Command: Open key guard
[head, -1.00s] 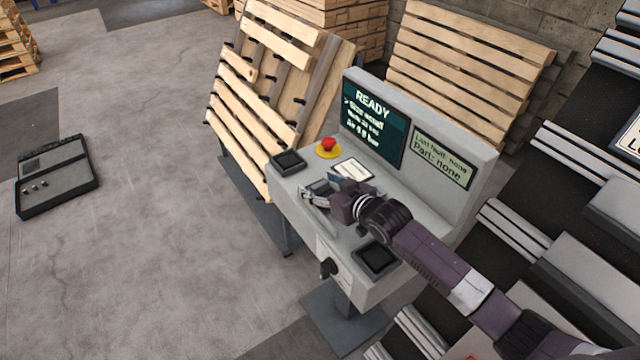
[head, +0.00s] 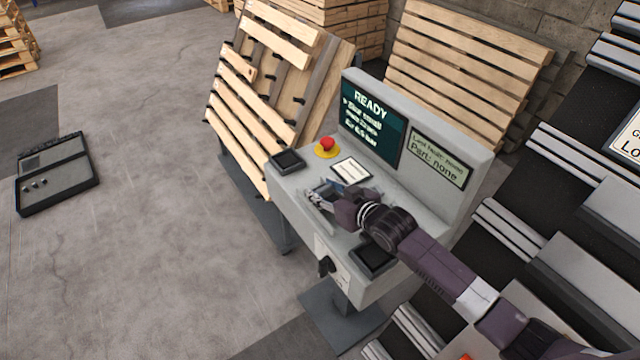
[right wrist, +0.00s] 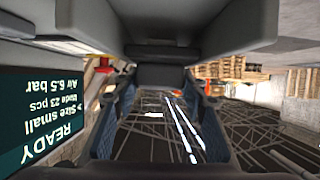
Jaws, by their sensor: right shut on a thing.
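The grey control console (head: 285,190) stands in the middle of the head view, its screen reading READY. My right gripper (head: 318,197) is low over the console's desk, left of my arm, and is shut on a small part there. That part is probably the key guard, but the fingers hide most of it and I cannot tell how far it is tilted. In the right wrist view my gripper (right wrist: 158,125) shows a finger on each side, with the screen (right wrist: 42,115) upside down at the left. My left gripper is not in view.
A red stop button (head: 327,145) on a yellow base, a white card (head: 351,170) and two dark pads (head: 287,160) (head: 373,257) lie around the gripper. A black knob (head: 326,266) is on the console's front. Pallets (head: 470,70) stand behind; open floor is left.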

